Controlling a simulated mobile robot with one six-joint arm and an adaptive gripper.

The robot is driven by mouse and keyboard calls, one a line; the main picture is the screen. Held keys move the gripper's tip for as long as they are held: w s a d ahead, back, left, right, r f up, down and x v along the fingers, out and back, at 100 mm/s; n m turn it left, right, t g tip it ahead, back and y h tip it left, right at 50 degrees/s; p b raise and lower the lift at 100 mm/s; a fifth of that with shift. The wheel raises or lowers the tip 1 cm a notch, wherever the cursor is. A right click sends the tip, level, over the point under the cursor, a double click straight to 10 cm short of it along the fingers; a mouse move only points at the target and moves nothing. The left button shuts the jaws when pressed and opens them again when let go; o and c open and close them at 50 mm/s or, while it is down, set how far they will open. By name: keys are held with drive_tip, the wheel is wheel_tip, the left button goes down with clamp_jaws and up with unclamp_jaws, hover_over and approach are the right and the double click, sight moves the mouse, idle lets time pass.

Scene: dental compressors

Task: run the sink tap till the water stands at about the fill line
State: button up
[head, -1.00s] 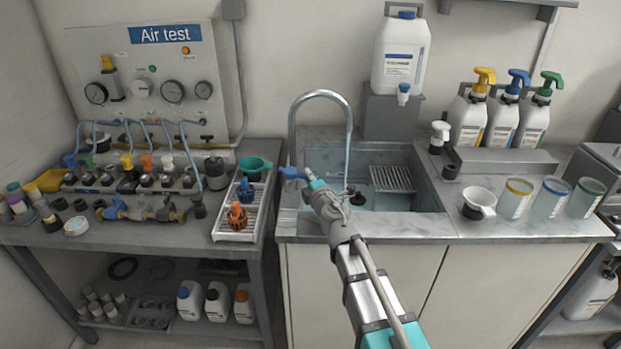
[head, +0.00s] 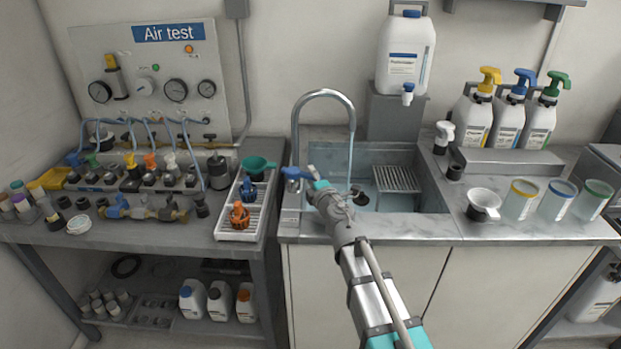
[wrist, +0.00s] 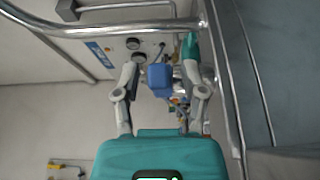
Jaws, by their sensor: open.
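The chrome sink tap (head: 322,93) arches over the sink (head: 432,190) from its left side. A pale stream runs down from its spout into the basin, where bluish water shows. I cannot make out the fill line. The tap's blue lever (head: 295,173) sticks out left of the tap post; it also shows in the wrist view (wrist: 160,77). My gripper (head: 311,176) is at the lever's right end. In the wrist view my gripper (wrist: 162,80) is open, one finger on each side of the lever. I cannot tell if either finger touches it.
A grated rack (head: 397,180) and a black round part (head: 358,197) are in the sink. A white drying tray (head: 228,222) with fittings is to the left. Cups (head: 520,199) and pump bottles (head: 508,120) stand to the right. A large jug (head: 405,55) stands behind.

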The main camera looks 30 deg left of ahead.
drive_tip(key=shift+s+d, duration=0.1)
drive_tip(key=v, duration=1.1)
drive_tip(key=shift+s+d, duration=0.25)
drive_tip(key=shift+d, duration=0.05)
idle(6.5)
